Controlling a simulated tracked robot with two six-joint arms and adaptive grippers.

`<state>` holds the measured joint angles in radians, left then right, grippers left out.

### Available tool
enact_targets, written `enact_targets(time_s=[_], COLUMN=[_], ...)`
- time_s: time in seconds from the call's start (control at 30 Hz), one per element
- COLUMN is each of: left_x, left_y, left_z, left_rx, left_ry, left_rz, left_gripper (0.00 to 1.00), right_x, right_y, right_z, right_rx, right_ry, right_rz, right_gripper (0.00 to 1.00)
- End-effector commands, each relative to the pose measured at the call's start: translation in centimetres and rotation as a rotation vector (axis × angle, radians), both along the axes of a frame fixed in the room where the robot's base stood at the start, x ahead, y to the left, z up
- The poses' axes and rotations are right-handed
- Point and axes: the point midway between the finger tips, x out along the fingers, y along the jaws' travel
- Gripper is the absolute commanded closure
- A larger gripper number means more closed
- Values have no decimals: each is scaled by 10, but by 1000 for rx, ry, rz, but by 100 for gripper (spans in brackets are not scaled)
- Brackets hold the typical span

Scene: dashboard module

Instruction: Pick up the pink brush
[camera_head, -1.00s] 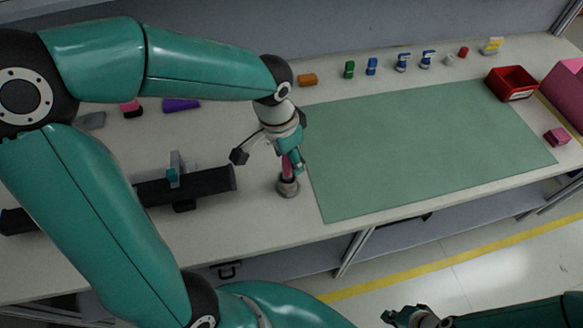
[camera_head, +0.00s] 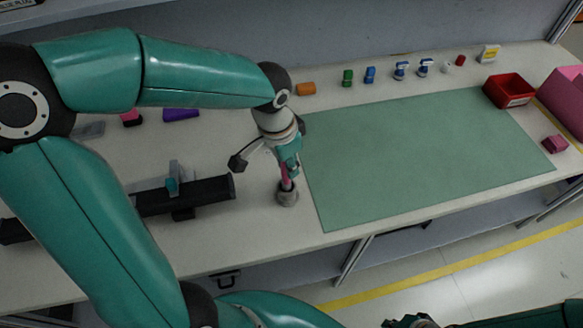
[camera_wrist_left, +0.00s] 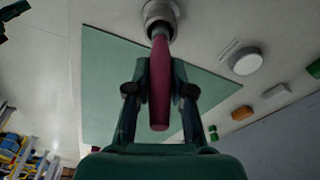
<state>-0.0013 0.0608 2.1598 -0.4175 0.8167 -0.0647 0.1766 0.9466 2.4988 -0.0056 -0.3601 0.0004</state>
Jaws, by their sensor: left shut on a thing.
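The pink brush (camera_head: 285,178) stands upright with its lower end in a small grey round holder (camera_head: 287,193) on the worktop, left of the green mat. My left gripper (camera_head: 286,165) is above the holder and shut on the brush's handle. In the left wrist view the dark pink handle (camera_wrist_left: 159,85) lies between the fingers, and its far end meets the grey holder (camera_wrist_left: 160,14). My right gripper (camera_head: 410,321) shows only in part at the bottom edge, and its jaws cannot be made out.
The green mat (camera_head: 420,150) is bare. A black bar-shaped fixture (camera_head: 205,190) lies left of the holder. Several small coloured parts line the back, with an orange block (camera_head: 306,89) nearest. A red bin (camera_head: 510,89) and a pink block (camera_head: 555,144) are at the right.

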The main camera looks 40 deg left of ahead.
Motion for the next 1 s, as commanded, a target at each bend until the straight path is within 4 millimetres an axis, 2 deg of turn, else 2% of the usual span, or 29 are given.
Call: enact_targets(time_s=[0.27,0.8,1.0], left_x=[1,1,1], left_y=[0,-1,-1], left_z=[32,146,176], left_rx=[-1,-1,-1], left_ry=[-6,-5,-3], left_rz=[0,-2,-2], left_gripper=[100,100,100], right_x=[0,0,0], right_y=[0,0,0], right_z=[1,7,9], right_rx=[0,0,0], right_ry=[0,0,0], right_rz=[0,0,0], right_gripper=[100,100,100])
